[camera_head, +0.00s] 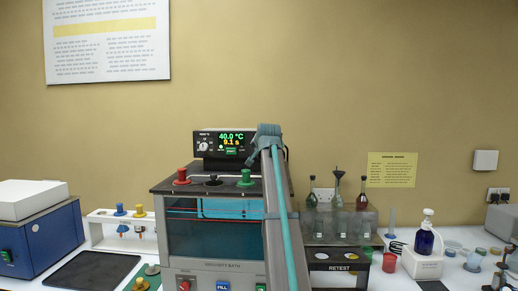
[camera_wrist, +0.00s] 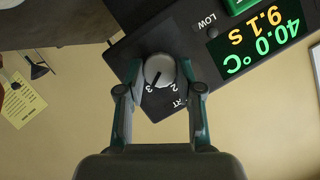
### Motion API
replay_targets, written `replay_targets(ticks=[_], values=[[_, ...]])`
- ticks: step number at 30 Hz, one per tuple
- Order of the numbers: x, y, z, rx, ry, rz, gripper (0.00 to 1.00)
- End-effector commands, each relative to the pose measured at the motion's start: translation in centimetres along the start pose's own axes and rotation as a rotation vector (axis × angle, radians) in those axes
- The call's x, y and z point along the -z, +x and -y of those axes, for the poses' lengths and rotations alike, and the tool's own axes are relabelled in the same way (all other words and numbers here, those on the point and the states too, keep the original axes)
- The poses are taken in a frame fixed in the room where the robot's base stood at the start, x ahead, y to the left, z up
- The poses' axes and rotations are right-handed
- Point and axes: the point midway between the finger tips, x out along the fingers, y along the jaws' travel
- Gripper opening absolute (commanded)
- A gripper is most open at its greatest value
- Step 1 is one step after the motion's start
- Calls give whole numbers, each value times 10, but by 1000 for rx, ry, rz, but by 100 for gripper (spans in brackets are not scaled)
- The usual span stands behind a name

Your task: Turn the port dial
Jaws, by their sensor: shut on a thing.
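The grey round port dial (camera_wrist: 159,70) is on a dark panel in the wrist view, with the figures 2 and 3 beside it. Its black pointer line points toward the 3. My gripper (camera_wrist: 160,76) has one fingertip on each side of the dial and is shut on it. In the head view my gripper (camera_head: 254,155) is at the right end of the black control box (camera_head: 212,160) and hides this dial. The box's lit display (camera_head: 231,142) reads 40.0 °C and 9.1 s; the same display (camera_wrist: 262,38) is upside down in the wrist view.
Below the box stands the bath (camera_head: 210,240), with a red knob (camera_head: 181,176) and a green knob (camera_head: 246,178) on top. Glass bottles in a rack (camera_head: 340,223) stand right of my arm. A blue machine (camera_head: 40,238) is at the left.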

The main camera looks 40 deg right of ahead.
Motion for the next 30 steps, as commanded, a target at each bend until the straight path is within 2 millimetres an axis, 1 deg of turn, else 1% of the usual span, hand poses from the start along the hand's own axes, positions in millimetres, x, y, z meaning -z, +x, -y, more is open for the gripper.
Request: replay_targets(ticks=[1,2,3,6,14,17,19,23,30], values=[[0,0,0,0,1,0,1],[0,0,0,0,1,0,41],[0,0,0,0,1,0,47],[0,0,0,0,0,0,61],[0,0,0,0,0,0,61],[0,-4,0,0,0,0,61],[0,-9,0,0,0,-1,61],[-1,-28,0,1,0,-3,61],[-2,-74,-1,1,0,-1,61]])
